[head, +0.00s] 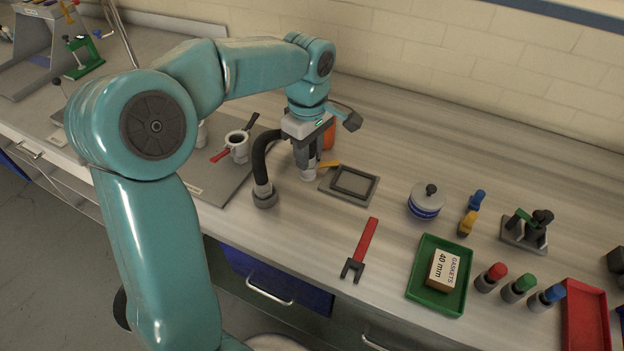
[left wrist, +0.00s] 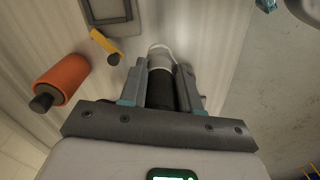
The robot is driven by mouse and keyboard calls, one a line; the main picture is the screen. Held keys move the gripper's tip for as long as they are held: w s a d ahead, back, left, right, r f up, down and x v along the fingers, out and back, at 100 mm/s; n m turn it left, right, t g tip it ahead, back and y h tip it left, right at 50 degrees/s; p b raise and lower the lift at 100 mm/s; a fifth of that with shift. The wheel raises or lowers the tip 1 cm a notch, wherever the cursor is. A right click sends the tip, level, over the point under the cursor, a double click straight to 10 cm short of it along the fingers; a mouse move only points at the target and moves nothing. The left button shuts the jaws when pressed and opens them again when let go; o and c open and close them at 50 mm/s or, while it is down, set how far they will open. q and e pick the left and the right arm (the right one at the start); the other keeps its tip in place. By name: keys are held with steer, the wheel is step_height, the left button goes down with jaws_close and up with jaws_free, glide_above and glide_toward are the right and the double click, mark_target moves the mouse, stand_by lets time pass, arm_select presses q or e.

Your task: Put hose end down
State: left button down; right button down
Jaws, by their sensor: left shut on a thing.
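My left gripper (head: 306,166) is shut on the hose end (head: 309,175), a pale grey fitting pointing down below the fingers. In the left wrist view the hose end (left wrist: 160,58) shows as a pale ring and black body between the two fingers (left wrist: 163,85). The black hose (head: 261,160) arches left from the gripper to a dark round base on the bench. I cannot tell whether the hose end touches the bench. A grey square plate with a dark frame (head: 350,184) lies just to its right. My right gripper is not in view.
A yellow piece (head: 329,164) and an orange roller (left wrist: 62,79) are close to the gripper. A red fork tool (head: 361,248), round pot (head: 426,202) and green tray (head: 416,292) are right.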

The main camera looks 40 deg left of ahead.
mark_target(310, 180)
arm_select(q)
step_height(310, 180, down, 4)
steer(key=shift+d+r, duration=0.1)
steer(key=shift+d, duration=0.05)
steer(key=shift+f, duration=2.15)
steer(key=shift+f, duration=0.2)
steer(key=c, duration=0.8)
jaws_free()
steer(key=shift+r, duration=0.1)
step_height(310, 180, up, 12)
steer(key=shift+w+f, duration=0.1)
steer(key=shift+f, duration=0.15)
steer(key=shift+r, duration=0.4)
